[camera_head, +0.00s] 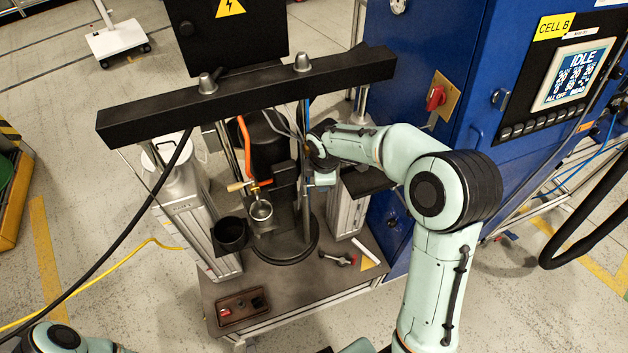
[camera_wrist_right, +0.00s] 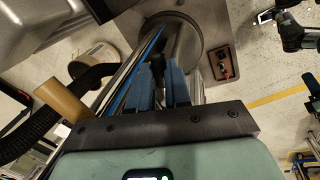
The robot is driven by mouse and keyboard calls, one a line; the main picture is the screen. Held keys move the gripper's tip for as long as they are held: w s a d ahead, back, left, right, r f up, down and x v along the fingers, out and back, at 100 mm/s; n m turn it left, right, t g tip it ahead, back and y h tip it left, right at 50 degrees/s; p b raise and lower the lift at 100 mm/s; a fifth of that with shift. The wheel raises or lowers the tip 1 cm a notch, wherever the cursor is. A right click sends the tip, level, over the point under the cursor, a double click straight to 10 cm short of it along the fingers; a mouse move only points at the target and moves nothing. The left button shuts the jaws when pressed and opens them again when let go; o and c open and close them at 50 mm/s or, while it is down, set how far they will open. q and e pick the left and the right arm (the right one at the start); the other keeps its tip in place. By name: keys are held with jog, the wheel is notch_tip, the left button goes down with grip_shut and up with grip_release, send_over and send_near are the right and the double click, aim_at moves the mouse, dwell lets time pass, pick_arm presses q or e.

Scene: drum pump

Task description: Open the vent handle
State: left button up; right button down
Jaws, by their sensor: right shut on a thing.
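My right gripper (camera_head: 309,178) reaches in from the right beside the upright rods of the drum pump. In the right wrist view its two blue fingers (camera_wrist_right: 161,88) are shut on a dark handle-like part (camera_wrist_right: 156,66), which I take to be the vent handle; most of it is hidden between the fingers. The black pump body (camera_head: 270,145) stands on a round base, with an orange pipe (camera_head: 246,135) and a brass tap on its left. Part of my left arm shows at the lower left of the head view; the state of its gripper cannot be made out.
A black crossbar (camera_head: 250,92) spans above the pump. A small metal cup (camera_head: 261,210) hangs under the tap, beside a black cup (camera_head: 231,233). A brown tray (camera_head: 242,307) lies at the front left. A blue cabinet (camera_head: 425,75) with a red switch stands close on the right.

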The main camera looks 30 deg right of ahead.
jog(key=shift+w+n, duration=0.1)
jog(key=shift+n, duration=0.2)
jog(key=c, duration=1.1)
grip_release()
pick_arm(q)
jog(key=shift+w+a+r+p, duration=0.1)
jog(key=shift+w+r+p, duration=0.35)
jog(key=shift+r, duration=0.15)
pick_arm(e)
jog(key=r, duration=0.4)
jog(key=s+r, duration=0.1)
jog(key=r, duration=0.3)
jog(key=s+a+r, duration=0.1)
jog(key=r, duration=0.4)
jog(key=shift+s+r, duration=0.1)
jog(key=shift+s, duration=0.1)
